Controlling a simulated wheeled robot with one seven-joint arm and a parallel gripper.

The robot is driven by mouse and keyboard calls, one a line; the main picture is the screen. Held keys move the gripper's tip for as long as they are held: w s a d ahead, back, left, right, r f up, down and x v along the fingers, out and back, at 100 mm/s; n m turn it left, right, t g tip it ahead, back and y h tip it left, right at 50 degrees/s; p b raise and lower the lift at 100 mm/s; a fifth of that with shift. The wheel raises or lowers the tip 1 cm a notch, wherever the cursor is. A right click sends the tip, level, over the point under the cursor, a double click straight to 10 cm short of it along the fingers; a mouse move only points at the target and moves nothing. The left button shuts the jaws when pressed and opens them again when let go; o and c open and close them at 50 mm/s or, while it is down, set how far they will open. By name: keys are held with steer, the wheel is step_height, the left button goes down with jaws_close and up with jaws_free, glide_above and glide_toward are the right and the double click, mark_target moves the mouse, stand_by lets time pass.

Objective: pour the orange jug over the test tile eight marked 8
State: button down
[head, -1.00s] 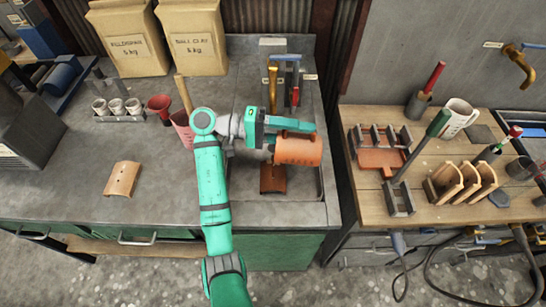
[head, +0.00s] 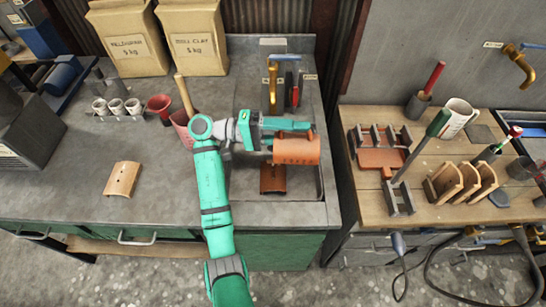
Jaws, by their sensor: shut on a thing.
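My gripper (head: 262,132) is shut on the orange jug (head: 296,151) and holds it in the air above the sink area at the right of the grey bench. The jug lies tilted on its side. A brown curved tile (head: 272,179) sits below it, partly hidden by the jug. Another curved tile (head: 122,179), lighter tan, lies on the open bench at the left. I cannot read a number on either tile. No stream from the jug is visible.
A brass tap (head: 272,85) stands behind the jug. A red funnel (head: 159,107), a pink jug (head: 182,128) and a rack of small cups (head: 117,108) are left of my arm. The wooden bench (head: 430,225) holds tools and a mug. The bench front left is clear.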

mark_target(319, 140)
steer(key=shift+a+r, duration=0.1)
steer(key=shift+a, duration=0.05)
steer(key=shift+a+r+h, duration=0.1)
steer(key=shift+a+h, duration=0.2)
steer(key=shift+h, duration=0.2)
steer(key=d+y, duration=0.2)
steer(key=d+r+y, duration=0.1)
steer(key=d+y, duration=0.1)
steer(key=shift+s, duration=0.2)
steer(key=shift+d+f+y, duration=0.1)
steer(key=shift+d+y, duration=0.1)
steer(key=shift+y, duration=0.2)
steer(key=y, duration=0.1)
steer(key=d+y, duration=0.1)
steer(key=shift+d+t+y, duration=0.3)
steer(key=shift+t+y, duration=0.1)
steer(key=shift+d+y, duration=0.45)
steer(key=shift+y, duration=0.55)
